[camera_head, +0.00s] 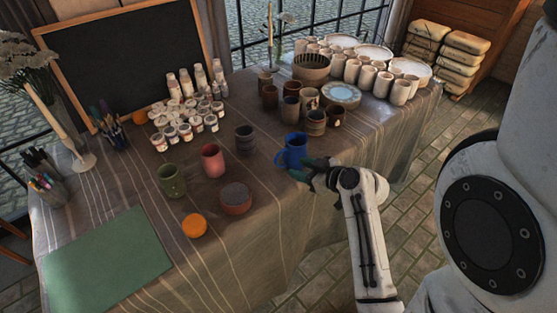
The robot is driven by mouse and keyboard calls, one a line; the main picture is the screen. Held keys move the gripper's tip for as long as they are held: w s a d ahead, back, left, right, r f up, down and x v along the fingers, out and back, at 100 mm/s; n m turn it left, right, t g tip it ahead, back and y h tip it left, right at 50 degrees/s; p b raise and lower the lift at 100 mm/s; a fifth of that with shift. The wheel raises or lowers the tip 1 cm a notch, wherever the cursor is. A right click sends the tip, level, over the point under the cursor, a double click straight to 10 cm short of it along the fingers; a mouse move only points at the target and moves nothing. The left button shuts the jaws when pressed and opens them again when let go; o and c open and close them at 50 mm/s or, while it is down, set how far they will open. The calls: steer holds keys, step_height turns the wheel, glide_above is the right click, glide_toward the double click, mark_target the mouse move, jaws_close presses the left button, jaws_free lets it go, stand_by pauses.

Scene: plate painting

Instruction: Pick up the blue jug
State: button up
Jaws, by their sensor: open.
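The blue jug (294,149) stands upright on the cloth-covered table (262,222), near its front right edge. Its handle points to the left. My gripper (303,171) reaches in from the right at the jug's lower front side. The gripper is open and small in view. Its fingers overlap the jug's base in the picture, and I cannot tell whether they touch it. Part of the jug's lower right side is hidden behind the gripper.
Left of the jug stand a dark mug (245,139), a red cup (213,160) and a green cup (171,181). A brown bowl (235,199) and an orange jar (194,225) are nearer. Several brown cups stand behind. A green mat (105,262) lies front left.

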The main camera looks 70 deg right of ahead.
mark_target(276, 160)
steer(key=shift+p+x, duration=1.1)
steer(key=shift+x, duration=4.3)
steer(key=shift+a, duration=0.1)
steer(key=shift+r, duration=0.1)
jaws_close()
steer(key=shift+w+r, duration=0.1)
steer(key=shift+r, duration=0.05)
